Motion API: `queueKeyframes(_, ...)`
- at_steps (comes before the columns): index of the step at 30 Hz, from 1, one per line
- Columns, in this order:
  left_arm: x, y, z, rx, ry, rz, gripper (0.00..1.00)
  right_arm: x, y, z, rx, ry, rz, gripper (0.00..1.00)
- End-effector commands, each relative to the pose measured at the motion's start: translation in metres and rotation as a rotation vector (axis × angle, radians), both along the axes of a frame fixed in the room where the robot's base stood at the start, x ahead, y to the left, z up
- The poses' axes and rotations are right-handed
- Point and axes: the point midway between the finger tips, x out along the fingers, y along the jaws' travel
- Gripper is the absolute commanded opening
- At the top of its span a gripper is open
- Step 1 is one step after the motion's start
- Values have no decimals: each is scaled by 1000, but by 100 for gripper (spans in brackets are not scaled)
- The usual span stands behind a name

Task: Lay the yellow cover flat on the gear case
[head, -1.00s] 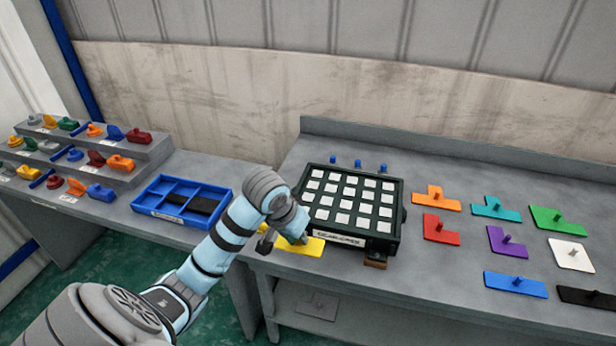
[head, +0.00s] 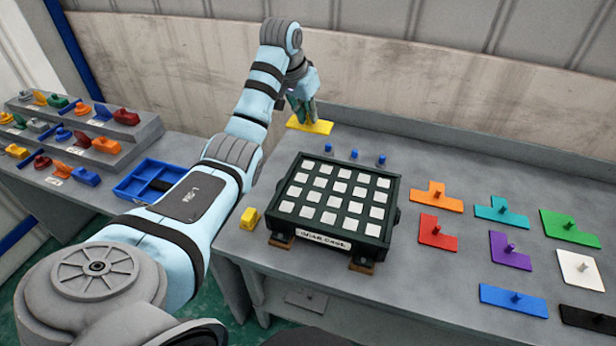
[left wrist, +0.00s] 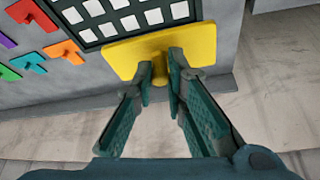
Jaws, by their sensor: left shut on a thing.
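The yellow cover (head: 309,126) is a flat plate near the back edge of the bench, beyond the gear case. In the left wrist view the cover (left wrist: 185,48) has a knob, and my left gripper (left wrist: 160,72) is shut on it. In the head view my left gripper (head: 303,112) is above the cover. The gear case (head: 335,203) is a dark green box with rows of pale square pads on top; it also shows at the top of the left wrist view (left wrist: 90,45). The cover is clear of its top. My right gripper is not in view.
Several coloured plates with knobs, such as the orange one (head: 436,197), lie right of the case. Small blue pegs (head: 355,154) stand behind it. A yellow block (head: 250,218) sits by its left front corner. A blue tray (head: 150,178) is at left.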

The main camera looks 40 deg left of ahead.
Motion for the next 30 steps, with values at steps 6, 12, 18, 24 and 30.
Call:
queueKeyframes(6,-1,2,-80,-2,11,3,0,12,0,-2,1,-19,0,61)
queueKeyframes(12,0,2,-140,-2,7,5,0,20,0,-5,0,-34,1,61)
queueKeyframes(18,0,2,-173,-3,7,6,0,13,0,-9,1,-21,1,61)
queueKeyframes(24,1,2,-193,-1,4,5,0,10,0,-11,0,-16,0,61)
queueKeyframes(30,1,2,-193,-1,4,5,0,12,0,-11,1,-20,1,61)
